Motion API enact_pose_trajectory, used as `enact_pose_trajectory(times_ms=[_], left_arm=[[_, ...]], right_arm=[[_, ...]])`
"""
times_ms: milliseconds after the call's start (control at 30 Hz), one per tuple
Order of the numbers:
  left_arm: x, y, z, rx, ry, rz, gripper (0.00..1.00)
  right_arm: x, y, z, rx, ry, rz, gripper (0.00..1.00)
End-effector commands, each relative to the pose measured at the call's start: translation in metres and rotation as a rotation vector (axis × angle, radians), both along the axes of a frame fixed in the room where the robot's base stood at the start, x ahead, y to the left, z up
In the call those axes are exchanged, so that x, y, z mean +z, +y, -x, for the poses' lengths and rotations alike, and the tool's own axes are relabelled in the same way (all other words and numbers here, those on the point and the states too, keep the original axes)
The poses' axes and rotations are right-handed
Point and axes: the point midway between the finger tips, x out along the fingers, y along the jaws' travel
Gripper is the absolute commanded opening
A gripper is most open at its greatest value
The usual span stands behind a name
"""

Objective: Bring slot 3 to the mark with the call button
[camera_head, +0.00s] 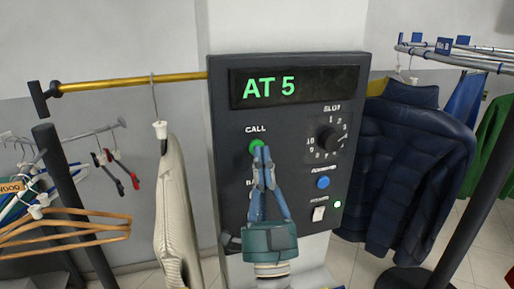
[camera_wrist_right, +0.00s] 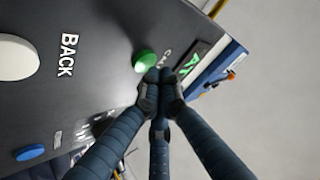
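The dark control panel (camera_head: 290,110) has a display (camera_head: 268,86) reading "AT 5" in green. The green call button (camera_head: 256,145) sits under the word CALL; it also shows in the wrist view (camera_wrist_right: 145,60). My right gripper (camera_head: 260,152) is shut and empty, its fingertips together over the lower part of the call button. In the wrist view the fingertips (camera_wrist_right: 160,76) are right beside the button; I cannot tell if they touch it. The slot dial (camera_head: 328,138) is at the right; its exact setting is unclear. My left gripper is not in view.
The back button is hidden by my gripper in the head view. A cream garment (camera_head: 172,215) hangs left, a navy jacket (camera_head: 405,165) right.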

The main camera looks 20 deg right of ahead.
Motion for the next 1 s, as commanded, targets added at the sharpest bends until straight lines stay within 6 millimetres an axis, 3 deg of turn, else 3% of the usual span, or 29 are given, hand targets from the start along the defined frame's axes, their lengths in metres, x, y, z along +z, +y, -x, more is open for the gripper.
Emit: enact_pose_trajectory(times_ms=[1000], left_arm=[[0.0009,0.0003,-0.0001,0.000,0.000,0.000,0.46]], right_arm=[[0.0005,0.0003,-0.0101,0.000,-0.001,-0.001,0.00]])
